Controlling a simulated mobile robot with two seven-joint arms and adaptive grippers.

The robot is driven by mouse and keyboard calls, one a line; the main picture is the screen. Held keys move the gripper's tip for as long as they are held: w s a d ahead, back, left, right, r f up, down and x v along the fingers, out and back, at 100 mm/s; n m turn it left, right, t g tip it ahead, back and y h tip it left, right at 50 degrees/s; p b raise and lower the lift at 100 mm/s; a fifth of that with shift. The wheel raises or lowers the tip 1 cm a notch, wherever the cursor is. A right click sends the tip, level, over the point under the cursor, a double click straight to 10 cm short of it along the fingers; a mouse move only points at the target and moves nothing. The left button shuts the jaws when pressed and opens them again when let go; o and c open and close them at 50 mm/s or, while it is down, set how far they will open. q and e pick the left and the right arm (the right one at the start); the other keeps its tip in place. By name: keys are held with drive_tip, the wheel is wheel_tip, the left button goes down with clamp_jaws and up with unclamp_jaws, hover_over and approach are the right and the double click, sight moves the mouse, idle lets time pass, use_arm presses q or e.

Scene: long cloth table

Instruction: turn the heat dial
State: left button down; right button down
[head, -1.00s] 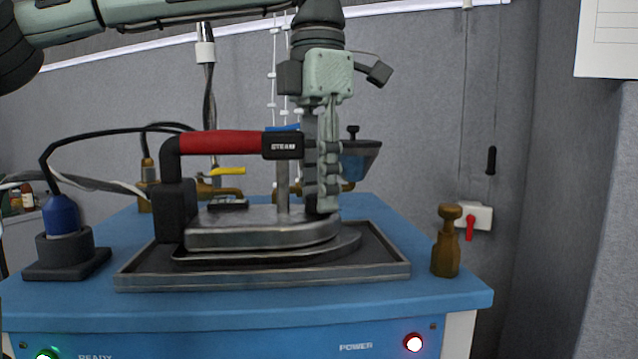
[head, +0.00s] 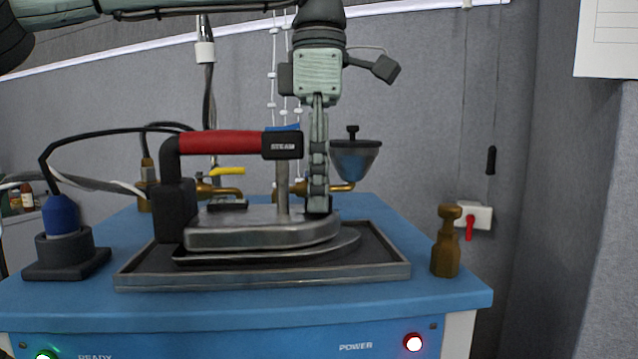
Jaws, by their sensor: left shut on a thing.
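A steam iron with a red handle (head: 225,143) and a grey metal body (head: 262,232) rests in a shallow dark tray (head: 260,277) on the blue table. My left gripper (head: 318,208) points straight down at the right end of the iron's body, beside the black handle end marked STEAM. Its fingers are edge-on to me and closed at the iron's top surface. The heat dial itself does not show; it appears hidden between the fingertips. My right gripper is not in view.
A blue plug-like fitting (head: 61,218) with cables stands at left. A brass bottle-shaped piece (head: 446,242) stands at right, before a wall box with a red lever (head: 469,229). A grey-blue cup (head: 357,160) on brass piping is close behind my gripper. The blue table's right front (head: 440,297) is clear.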

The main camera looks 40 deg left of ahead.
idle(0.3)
use_arm(q)
drive_tip(key=c, duration=1.2)
unclamp_jaws()
drive_tip(key=shift+o, duration=0.2)
wheel_tip(320, 180, up, 12)
drive_tip(key=shift+w+a, duration=0.1)
